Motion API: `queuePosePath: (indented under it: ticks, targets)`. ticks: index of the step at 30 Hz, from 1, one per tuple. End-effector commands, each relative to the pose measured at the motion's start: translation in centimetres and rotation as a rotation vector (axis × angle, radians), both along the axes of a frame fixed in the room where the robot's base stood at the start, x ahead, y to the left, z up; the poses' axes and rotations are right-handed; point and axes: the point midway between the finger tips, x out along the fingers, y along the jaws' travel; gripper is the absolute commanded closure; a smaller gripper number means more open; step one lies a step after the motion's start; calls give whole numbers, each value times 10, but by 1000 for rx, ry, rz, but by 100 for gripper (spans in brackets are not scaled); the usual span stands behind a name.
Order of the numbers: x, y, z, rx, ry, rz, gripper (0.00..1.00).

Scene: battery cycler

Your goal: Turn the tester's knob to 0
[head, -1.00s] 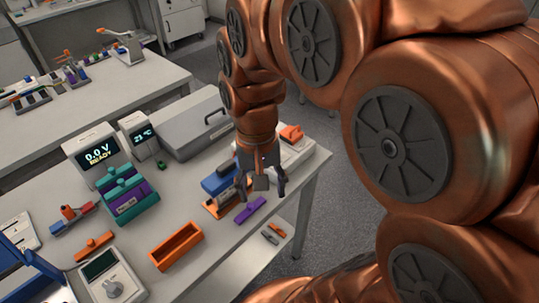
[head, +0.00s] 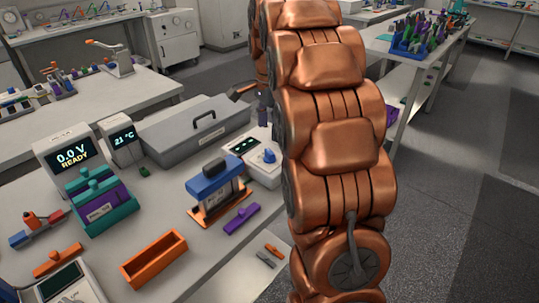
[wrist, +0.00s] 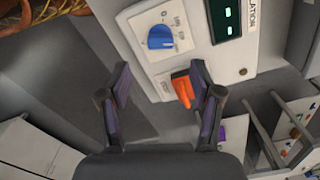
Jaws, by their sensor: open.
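The grey tester (head: 250,163) with a lit green display stands at the bench's right side, beside my arm. Its blue knob (head: 269,156) sits on a white plate at the right of its face. In the wrist view the blue knob (wrist: 160,37) is at the top, with its grip bar lying roughly across the picture; the dial marks are too small to read. My gripper (wrist: 160,82) is open and empty, its fingertips below the knob in the picture and apart from it. In the head view my arm hides most of the gripper.
An orange part (wrist: 182,88) shows between my fingers, close to the right one. A grey lidded case (head: 195,130) stands behind the tester. A blue-topped device (head: 215,185) and a purple piece (head: 241,218) lie left of it. An orange tray (head: 154,258) is nearer.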

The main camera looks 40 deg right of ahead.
Motion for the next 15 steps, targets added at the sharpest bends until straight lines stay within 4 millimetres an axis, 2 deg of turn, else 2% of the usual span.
queuePosePath:
  ticks: [5,15]
  targets:
    - [1,-2,-8,0,0,-8,35]
    - [-1,0,-48,3,5,-6,35]
